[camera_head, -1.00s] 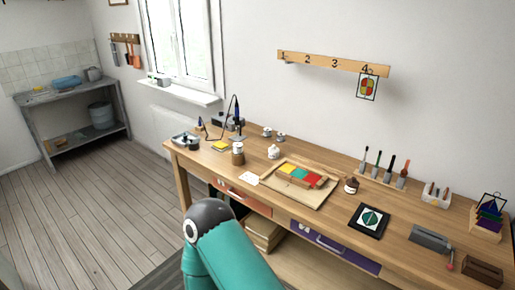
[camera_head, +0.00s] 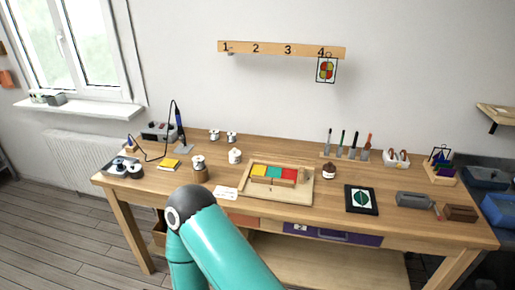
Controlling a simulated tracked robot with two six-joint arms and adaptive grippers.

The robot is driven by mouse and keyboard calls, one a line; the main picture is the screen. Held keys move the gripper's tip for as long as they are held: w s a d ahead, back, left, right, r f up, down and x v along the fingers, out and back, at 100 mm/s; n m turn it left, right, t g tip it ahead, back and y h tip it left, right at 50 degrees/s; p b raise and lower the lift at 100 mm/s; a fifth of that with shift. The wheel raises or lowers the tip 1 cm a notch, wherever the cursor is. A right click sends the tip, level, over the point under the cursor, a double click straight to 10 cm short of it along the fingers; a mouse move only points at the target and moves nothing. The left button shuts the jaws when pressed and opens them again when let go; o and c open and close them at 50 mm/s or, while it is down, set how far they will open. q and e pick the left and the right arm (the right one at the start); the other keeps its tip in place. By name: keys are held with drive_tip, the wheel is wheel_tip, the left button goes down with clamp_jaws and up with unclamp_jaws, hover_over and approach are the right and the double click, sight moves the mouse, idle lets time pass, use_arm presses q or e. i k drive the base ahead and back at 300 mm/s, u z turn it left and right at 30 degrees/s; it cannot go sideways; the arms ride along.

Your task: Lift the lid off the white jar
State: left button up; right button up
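A small white jar (camera_head: 235,157) with a rounded top stands upright on the wooden workbench (camera_head: 330,218), behind and left of the wooden tray (camera_head: 308,193). Its lid seems to sit on top, but it is too small to see the seam clearly. A teal link of my own arm rises at the bottom centre, in front of the bench. Neither of my grippers is in view.
A soldering iron stand (camera_head: 181,138) and yellow pad (camera_head: 170,165) lie further left. A brown bottle (camera_head: 329,171) stands right of the tray.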

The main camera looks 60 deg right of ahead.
sight(235, 152)
drive_tip(key=z, duration=0.55)
drive_tip(key=i, duration=1.05)
drive_tip(key=z, duration=0.8)
drive_tip(key=k, duration=0.75)
drive_tip(key=z, duration=0.2)
drive_tip(key=i, duration=0.65)
